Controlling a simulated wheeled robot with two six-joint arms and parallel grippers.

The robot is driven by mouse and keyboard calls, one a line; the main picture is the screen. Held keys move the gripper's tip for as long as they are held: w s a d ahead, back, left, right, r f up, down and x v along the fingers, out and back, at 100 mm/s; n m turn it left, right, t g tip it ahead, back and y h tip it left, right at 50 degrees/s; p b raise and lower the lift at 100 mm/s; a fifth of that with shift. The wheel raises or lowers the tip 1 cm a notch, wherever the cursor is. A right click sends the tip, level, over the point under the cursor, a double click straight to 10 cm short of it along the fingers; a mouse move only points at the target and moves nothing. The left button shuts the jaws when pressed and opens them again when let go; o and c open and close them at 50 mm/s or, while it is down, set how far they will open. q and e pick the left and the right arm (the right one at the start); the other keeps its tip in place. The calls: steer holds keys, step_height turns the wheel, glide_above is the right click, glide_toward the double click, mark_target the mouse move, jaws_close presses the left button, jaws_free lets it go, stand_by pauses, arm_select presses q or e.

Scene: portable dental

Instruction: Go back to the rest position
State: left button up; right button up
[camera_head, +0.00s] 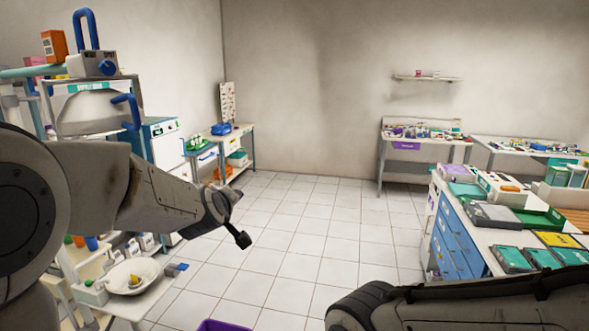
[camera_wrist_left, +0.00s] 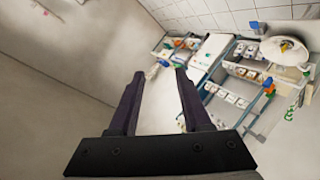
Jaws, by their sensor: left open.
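My left arm comes in from the left in the head view and ends in the left gripper (camera_head: 240,215), held in the air in front of the white shelving. In the left wrist view the left gripper (camera_wrist_left: 160,75) has its two dark fingers spread apart, with nothing between them. Part of my right arm shows at the lower right of the head view. Its gripper cannot be seen.
A shelving rack (camera_head: 95,85) with several supplies stands at left, with a white bowl (camera_head: 132,276) low on it. A blue-drawer cabinet (camera_head: 455,240) with boxes stands at right. Two worktables (camera_head: 425,150) (camera_head: 530,152) stand at the back. The tiled floor (camera_head: 310,220) between is clear.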

arm_select(q)
steer(key=s+a+f+m+g, duration=0.2)
steer(key=s+f+m+g, duration=0.3)
steer(key=s+f, duration=0.6)
steer(key=s+a+f+m+g, duration=0.2)
steer(key=s+f+m+g, duration=0.25)
steer(key=s+f, duration=0.7)
steer(key=s+d+r+m+g+b, duration=0.1)
steer(key=s+d+r+m+g, duration=0.1)
steer(key=s+d, duration=0.5)
steer(key=s+d+r+m+g+h+b, duration=0.1)
steer(key=s+d+r+m+g, duration=0.1)
steer(key=s+d+r+m, duration=0.2)
steer(key=s+d+m, duration=0.1)
steer(key=s+d, duration=0.2)
steer(key=s, duration=0.2)
steer(key=shift+s, duration=0.35)
